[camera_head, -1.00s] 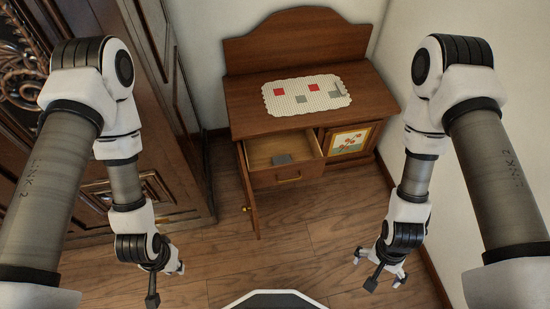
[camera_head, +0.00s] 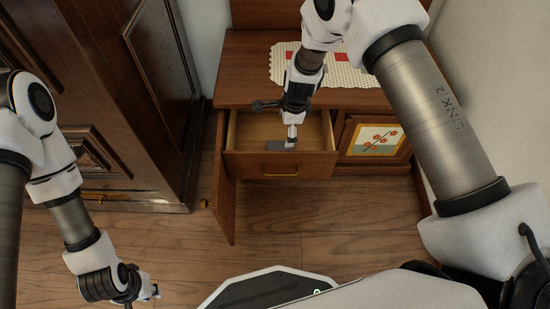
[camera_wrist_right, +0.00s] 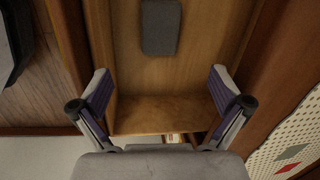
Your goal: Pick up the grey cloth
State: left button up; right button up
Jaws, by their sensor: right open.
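The grey cloth (camera_head: 274,145) is a small folded dark grey rectangle lying in the open drawer (camera_head: 245,134). In the right wrist view the cloth (camera_wrist_right: 161,27) lies flat on the drawer floor, near the top of the picture. My right gripper (camera_wrist_right: 160,84) is open and empty, with its fingers wide apart. In the head view the right gripper (camera_head: 291,140) hangs over the drawer and partly hides the cloth. The cloth is ahead of the fingertips, not between them. My left gripper (camera_head: 148,293) is low at the left, over the floor, away from the drawer; its jaws are too small to judge.
The wooden cabinet (camera_head: 232,70) carries a white mat (camera_head: 283,65) with red and grey squares. A painted door (camera_head: 377,140) is at the right. A dark armoire (camera_head: 130,95) stands left. Floor in front is clear.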

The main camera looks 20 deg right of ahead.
jog(key=b, duration=0.3)
send_over(280, 148)
jog(key=f, duration=0.4)
jog(key=d+f, duration=0.1)
jog(key=f, duration=0.1)
jog(key=shift+s+f, duration=0.4)
jog(key=f+b, duration=0.2)
jog(key=f, duration=0.1)
jog(key=a+f+b, duration=0.1)
jog(key=f, duration=0.1)
jog(key=shift+w+f, duration=0.25)
jog(key=shift+w, duration=0.15)
jog(key=shift+r, duration=0.2)
jog(key=c, duration=1.3)
